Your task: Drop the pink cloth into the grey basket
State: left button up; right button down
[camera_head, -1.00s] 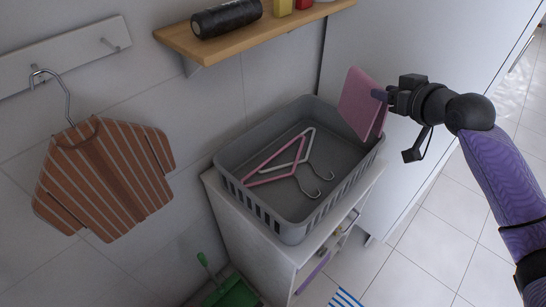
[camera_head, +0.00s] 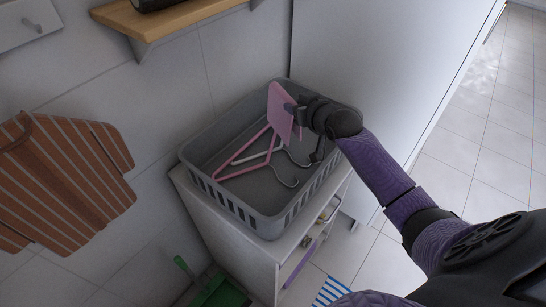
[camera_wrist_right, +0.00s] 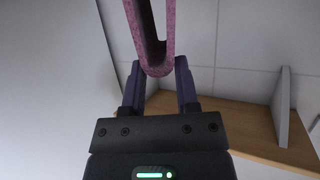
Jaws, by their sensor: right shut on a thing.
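The pink cloth (camera_head: 280,111) is a folded flat piece, held upright over the right part of the grey basket (camera_head: 227,197). My right gripper (camera_head: 296,108) is shut on its edge. In the right wrist view the cloth (camera_wrist_right: 154,62) shows edge-on as a fold between the fingers of my right gripper (camera_wrist_right: 160,72). The basket stands on a white cabinet and holds a pink hanger (camera_head: 240,163) and a white hanger (camera_head: 277,147). How far the cloth is above the basket floor is hard to tell. My left gripper is not in view.
A wooden shelf (camera_head: 165,17) is on the wall above left of the basket. A tall pale panel (camera_head: 385,80) stands close behind the basket. A green dustpan (camera_head: 222,293) is on the floor.

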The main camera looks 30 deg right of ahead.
jog(key=shift+f+b, duration=0.3)
jog(key=shift+f, duration=0.45)
jog(key=shift+r, duration=0.15)
jog(key=shift+c, duration=1.8)
grip_release()
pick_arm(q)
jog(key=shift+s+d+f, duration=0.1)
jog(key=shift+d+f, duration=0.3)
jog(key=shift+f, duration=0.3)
pick_arm(e)
jog(key=shift+o, duration=0.4)
pick_arm(q)
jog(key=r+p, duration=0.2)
jog(key=p, duration=0.1)
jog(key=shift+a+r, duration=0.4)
pick_arm(e)
jog(key=v, duration=1)
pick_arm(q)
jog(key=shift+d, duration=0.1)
